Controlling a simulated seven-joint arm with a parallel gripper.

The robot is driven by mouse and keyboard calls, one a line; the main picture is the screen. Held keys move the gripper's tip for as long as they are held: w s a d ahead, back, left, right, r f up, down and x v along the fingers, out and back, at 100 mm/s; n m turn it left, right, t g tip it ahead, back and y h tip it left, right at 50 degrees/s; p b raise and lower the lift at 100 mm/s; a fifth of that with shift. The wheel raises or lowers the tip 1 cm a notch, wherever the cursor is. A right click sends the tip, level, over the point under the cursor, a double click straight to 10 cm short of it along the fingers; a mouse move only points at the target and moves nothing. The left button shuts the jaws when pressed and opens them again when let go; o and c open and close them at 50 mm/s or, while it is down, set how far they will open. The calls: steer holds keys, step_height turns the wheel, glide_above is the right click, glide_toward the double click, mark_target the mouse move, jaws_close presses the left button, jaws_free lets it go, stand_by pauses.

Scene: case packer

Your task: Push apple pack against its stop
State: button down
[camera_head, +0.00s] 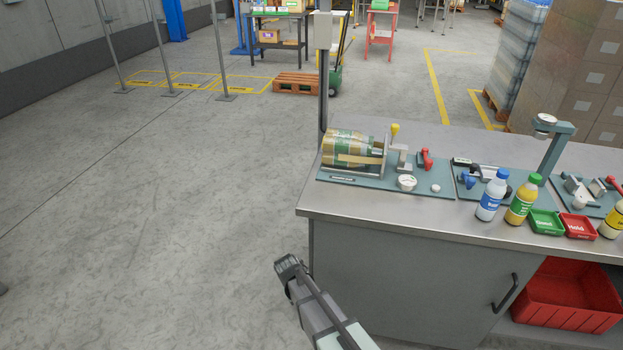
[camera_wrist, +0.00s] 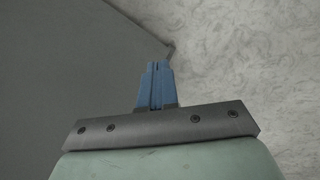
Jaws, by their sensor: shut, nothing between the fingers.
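A shrink-wrapped pack with green, white and gold printing (camera_head: 345,148), which looks like the apple pack, lies on a teal base plate (camera_head: 430,189) at the left end of the bench. A grey upright plate (camera_head: 388,155) with a yellow knob stands at the pack's right end. Which part is the stop, and whether the pack touches it, I cannot tell. My gripper (camera_head: 287,265) is in front of the bench's left front corner, below the top and apart from the pack. In the wrist view its blue fingers (camera_wrist: 157,75) are together and empty; the pack is not visible there.
On the bench (camera_head: 400,221), a white round dial (camera_head: 406,183) and red clamp (camera_head: 426,159) share the plate. Bottles (camera_head: 491,195) and green (camera_head: 544,222) and red (camera_head: 577,226) trays stand to the right. A dark post (camera_head: 323,80) rises behind the pack. Floor left of the bench is clear.

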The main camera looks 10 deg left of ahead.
steer(key=w+a+r+n+t+h, duration=0.2)
steer(key=w+a+r+t, duration=0.4)
steer(key=w+a+r, duration=1.05)
steer(key=w+a+r+t+h, duration=0.2)
steer(key=w+r+t+h, duration=0.15)
steer(key=w+r, duration=0.55)
step_height(320, 180, up, 9)
steer(key=d+m+t+h, duration=0.1)
steer(key=t+h, duration=0.1)
steer(key=h, duration=0.3)
steer(key=shift+m, duration=0.3)
steer(key=shift+s+d+f+x, duration=0.15)
steer(key=shift+s+d+x, duration=0.2)
steer(key=shift+x, duration=1.85)
steer(key=shift+s+d+f+x, duration=0.15)
steer(key=shift+s+d+x, duration=0.2)
steer(key=shift+x, duration=1.85)
steer(key=shift+s+d+f+x, duration=0.1)
steer(key=shift+s+d+x, duration=0.25)
steer(key=shift+x, duration=1.85)
steer(key=shift+d, duration=0.1)
